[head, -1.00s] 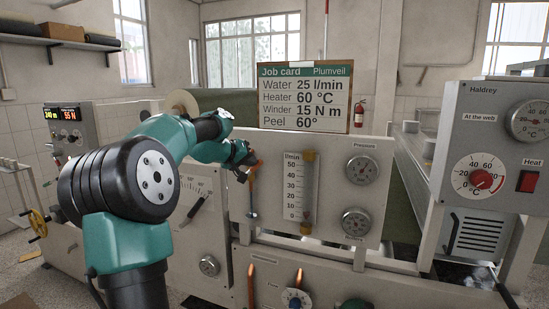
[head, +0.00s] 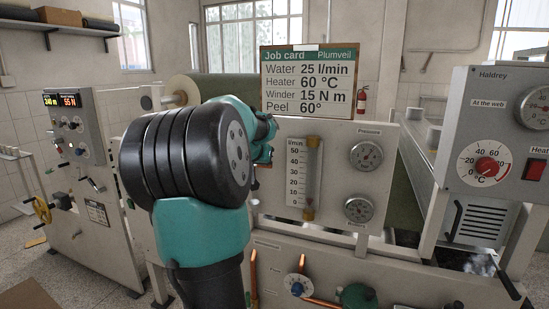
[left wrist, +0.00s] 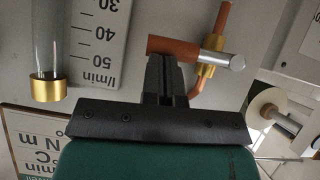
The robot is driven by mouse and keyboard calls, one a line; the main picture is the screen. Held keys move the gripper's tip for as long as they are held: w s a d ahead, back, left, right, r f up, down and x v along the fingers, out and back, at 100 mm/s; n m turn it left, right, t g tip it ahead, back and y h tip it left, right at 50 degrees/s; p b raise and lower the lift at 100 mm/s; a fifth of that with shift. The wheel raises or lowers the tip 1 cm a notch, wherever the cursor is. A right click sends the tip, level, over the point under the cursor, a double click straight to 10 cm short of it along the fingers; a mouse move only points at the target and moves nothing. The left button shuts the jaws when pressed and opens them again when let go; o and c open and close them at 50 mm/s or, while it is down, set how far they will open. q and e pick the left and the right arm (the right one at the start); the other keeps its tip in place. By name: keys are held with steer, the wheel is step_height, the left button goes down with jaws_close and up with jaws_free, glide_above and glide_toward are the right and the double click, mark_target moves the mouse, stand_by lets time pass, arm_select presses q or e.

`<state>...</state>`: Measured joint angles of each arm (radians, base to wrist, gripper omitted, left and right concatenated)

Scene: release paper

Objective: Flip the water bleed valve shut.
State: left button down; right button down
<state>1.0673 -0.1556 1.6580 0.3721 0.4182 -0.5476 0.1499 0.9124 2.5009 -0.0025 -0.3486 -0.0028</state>
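The bleed valve appears in the left wrist view as an orange-brown handle (left wrist: 173,47) on a silver stem (left wrist: 224,59), beside a brass fitting (left wrist: 208,70) on a copper pipe (left wrist: 222,18). The handle lies across the pipe's line. My left gripper (left wrist: 165,62) has its black fingers together, with their tips at the handle's near edge. Contact is hard to judge, and nothing shows clearly between the fingers. My right gripper is not in view.
The flow gauge (head: 299,172) stands right of my wrist, near two dials (head: 366,155). The job card (head: 307,84) stands above the panel. A white roll (left wrist: 265,108) shows in the wrist view.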

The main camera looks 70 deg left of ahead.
arm_select(q)
steer(key=shift+w+f, duration=0.1)
steer(key=shift+f, duration=0.15)
stand_by(0.3)
steer(key=shift+r, duration=0.15)
steer(key=w+r+v, duration=0.1)
steer(key=r+v, duration=0.1)
steer(key=v, duration=1)
steer(key=shift+r, duration=0.3)
steer(key=shift+a, duration=0.1)
